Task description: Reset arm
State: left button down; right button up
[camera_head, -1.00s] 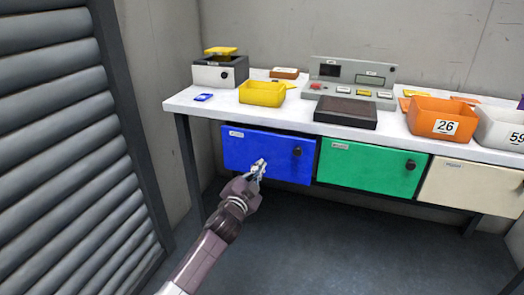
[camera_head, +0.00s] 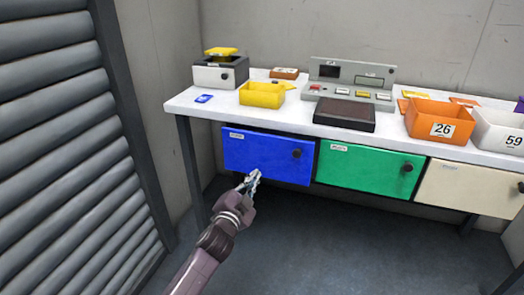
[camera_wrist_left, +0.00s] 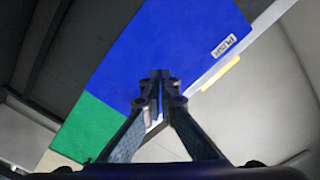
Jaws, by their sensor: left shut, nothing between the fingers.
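My left gripper (camera_head: 252,178) is shut and empty in the head view. It is in front of the lower part of the blue drawer front (camera_head: 268,155), below the table top. In the left wrist view the closed fingers (camera_wrist_left: 158,78) point at the blue drawer front (camera_wrist_left: 170,45), with a gap that I cannot judge. My right gripper is in neither view.
The white table (camera_head: 222,112) carries a yellow bin (camera_head: 262,96), a grey console (camera_head: 350,82), a dark pad (camera_head: 344,115) and an orange bin (camera_head: 440,124). Green (camera_head: 365,172) and cream (camera_head: 468,187) drawers hang beneath it. A slatted shutter (camera_head: 60,150) stands at left.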

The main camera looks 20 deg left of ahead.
pick_arm(q)
jog(key=shift+s, duration=0.25)
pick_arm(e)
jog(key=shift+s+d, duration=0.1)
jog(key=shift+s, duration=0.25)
pick_arm(q)
jog(key=shift+s+f, duration=0.1)
